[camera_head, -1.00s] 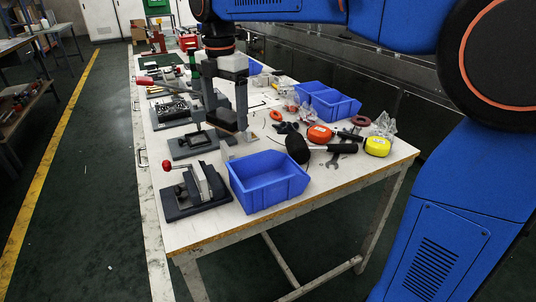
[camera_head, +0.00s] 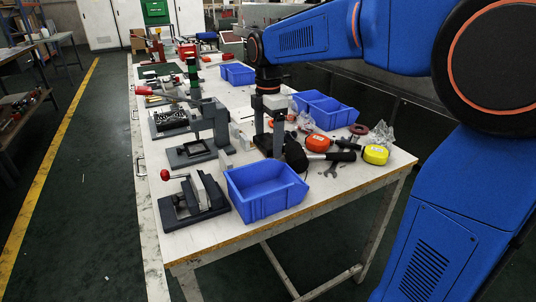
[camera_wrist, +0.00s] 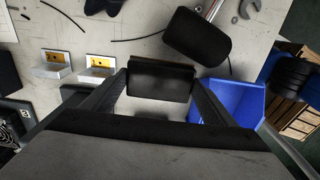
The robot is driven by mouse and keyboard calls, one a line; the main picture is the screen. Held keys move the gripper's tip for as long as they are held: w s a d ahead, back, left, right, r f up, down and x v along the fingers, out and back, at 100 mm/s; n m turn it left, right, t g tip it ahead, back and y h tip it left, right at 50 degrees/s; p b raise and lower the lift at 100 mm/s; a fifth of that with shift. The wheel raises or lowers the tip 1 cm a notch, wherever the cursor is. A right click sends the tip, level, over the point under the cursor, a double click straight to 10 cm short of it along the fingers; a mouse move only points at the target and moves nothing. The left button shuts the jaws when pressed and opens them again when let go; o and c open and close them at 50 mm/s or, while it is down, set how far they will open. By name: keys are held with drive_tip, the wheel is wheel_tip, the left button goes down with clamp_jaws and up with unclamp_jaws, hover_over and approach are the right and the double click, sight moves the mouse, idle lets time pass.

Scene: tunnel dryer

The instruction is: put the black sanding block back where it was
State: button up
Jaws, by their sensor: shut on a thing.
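The black sanding block (camera_wrist: 158,82) is between the two fingers of my gripper (camera_wrist: 160,92) in the wrist view, with a thin brownish edge along its far side. My gripper is shut on it. In the head view my gripper (camera_head: 268,148) points down over the table, just behind the front blue bin and left of the black mallet head (camera_head: 296,157). The block is hard to make out there against the dark fingers. I cannot tell whether the block touches the tabletop.
The mallet head (camera_wrist: 197,37) lies close beyond the block. The front blue bin (camera_wrist: 244,98) is close on the right. Two small brackets with yellow faces (camera_wrist: 98,66) stand to the left. A black toggle-clamp fixture (camera_head: 192,200) stands left of the bin. Bare tabletop lies between brackets and block.

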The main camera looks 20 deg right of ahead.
sight(268, 140)
drive_tip(key=shift+f, duration=2.4)
drive_tip(key=shift+f, duration=0.1)
drive_tip(key=o, duration=1)
wheel_tip(268, 140, up, 12)
drive_tip(key=shift+r, duration=0.15)
